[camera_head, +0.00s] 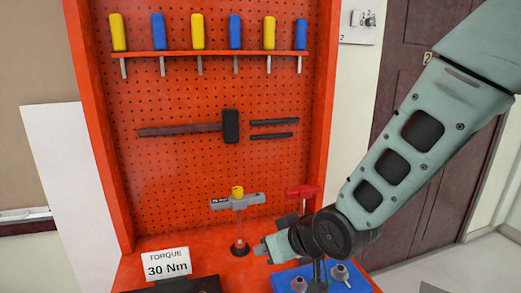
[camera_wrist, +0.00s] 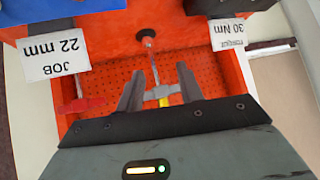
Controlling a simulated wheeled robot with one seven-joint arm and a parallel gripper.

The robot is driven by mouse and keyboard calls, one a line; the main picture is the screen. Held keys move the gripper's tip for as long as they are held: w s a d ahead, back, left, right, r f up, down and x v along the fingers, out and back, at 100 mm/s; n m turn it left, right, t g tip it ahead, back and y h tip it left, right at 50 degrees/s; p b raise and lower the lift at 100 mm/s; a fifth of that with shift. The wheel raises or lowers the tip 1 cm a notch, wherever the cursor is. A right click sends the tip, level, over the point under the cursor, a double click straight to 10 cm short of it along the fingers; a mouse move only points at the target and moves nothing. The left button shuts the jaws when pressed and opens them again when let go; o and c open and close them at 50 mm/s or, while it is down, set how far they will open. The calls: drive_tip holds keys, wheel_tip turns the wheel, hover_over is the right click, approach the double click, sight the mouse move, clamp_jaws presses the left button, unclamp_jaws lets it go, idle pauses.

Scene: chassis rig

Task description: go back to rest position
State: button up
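My gripper (camera_head: 266,247) is low over the red bench in the head view, right of the grey T-handled tool. In the wrist view my gripper (camera_wrist: 160,70) has its two dark fingers apart, with nothing held between them. The grey T-handled tool (camera_head: 236,202) with a yellow top stands upright on a round black base. In the wrist view its yellow part (camera_wrist: 163,100) shows beyond and between the fingers, apart from them as far as I can tell. A red T-handled tool (camera_head: 304,191) stands behind my wrist, its lower part hidden; it also shows in the wrist view (camera_wrist: 82,105).
A "TORQUE 30 Nm" card (camera_head: 167,265) and a dark tray (camera_head: 185,287) are at the front left. A blue mat (camera_head: 350,279) with grey sockets lies below my wrist. The orange pegboard (camera_head: 180,190) behind holds screwdrivers and a hammer (camera_head: 231,126). A "JOB 22 mm" card (camera_wrist: 55,48) shows.

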drive_tip(key=s+d+r+g+h, duration=0.1)
drive_tip(key=s+d+g, duration=0.1)
drive_tip(key=s+d, duration=0.2)
drive_tip(key=s+d+r+g+h, duration=0.2)
drive_tip(key=s+d+g, duration=0.1)
drive_tip(key=s, duration=0.8)
drive_tip(key=s+d+r+n+g+h, duration=0.1)
drive_tip(key=s+d+g+h, duration=0.1)
drive_tip(key=s+d, duration=0.2)
drive_tip(key=s+p, duration=0.1)
drive_tip(key=s, duration=0.2)
drive_tip(key=shift+s+d+r, duration=0.15)
drive_tip(key=shift+s+d, duration=0.2)
